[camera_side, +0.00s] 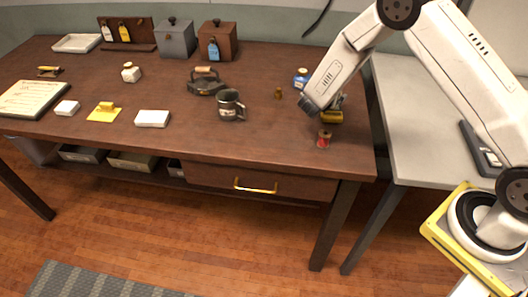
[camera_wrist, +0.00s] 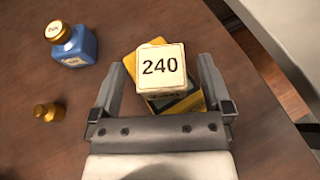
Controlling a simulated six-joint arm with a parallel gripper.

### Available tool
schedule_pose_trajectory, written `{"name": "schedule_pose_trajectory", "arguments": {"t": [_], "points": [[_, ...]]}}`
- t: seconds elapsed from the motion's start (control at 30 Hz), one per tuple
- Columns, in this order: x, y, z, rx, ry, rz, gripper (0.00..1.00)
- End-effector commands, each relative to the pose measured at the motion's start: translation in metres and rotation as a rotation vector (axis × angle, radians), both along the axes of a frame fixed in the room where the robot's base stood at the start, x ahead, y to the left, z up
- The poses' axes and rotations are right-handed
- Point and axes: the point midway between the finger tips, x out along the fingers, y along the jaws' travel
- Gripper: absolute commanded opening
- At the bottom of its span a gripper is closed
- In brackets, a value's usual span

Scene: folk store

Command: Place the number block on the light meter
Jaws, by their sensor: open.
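The cream number block (camera_wrist: 160,66), marked 240, rests on top of a yellow box with a dark face (camera_wrist: 184,103), which looks like the light meter. The block sits turned relative to the box, whose yellow corners show behind and beside it. In the side view the yellow box (camera_side: 331,118) stands near the table's right end, and the block is mostly hidden by my gripper. My gripper (camera_wrist: 161,64) is open, with one finger on each side of the block and gaps between. It also shows just above the box in the side view (camera_side: 325,104).
A blue bottle (camera_side: 301,78) and a small brass piece (camera_side: 278,93) stand left of the box. A red spool (camera_side: 323,141) stands in front, near the table edge. A dark mug (camera_side: 229,106) and an iron (camera_side: 206,84) are further left.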

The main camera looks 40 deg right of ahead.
Motion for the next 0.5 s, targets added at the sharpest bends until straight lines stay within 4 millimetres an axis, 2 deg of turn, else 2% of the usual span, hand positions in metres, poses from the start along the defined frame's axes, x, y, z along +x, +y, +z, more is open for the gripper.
{"name": "schedule_pose_trajectory", "arguments": {"t": [0.3,0.5], "points": [[-0.018,0.046,0.021,0.000,-0.001,0.003,1.00],[-0.027,0.068,0.030,-0.001,0.000,0.002,1.00]]}}
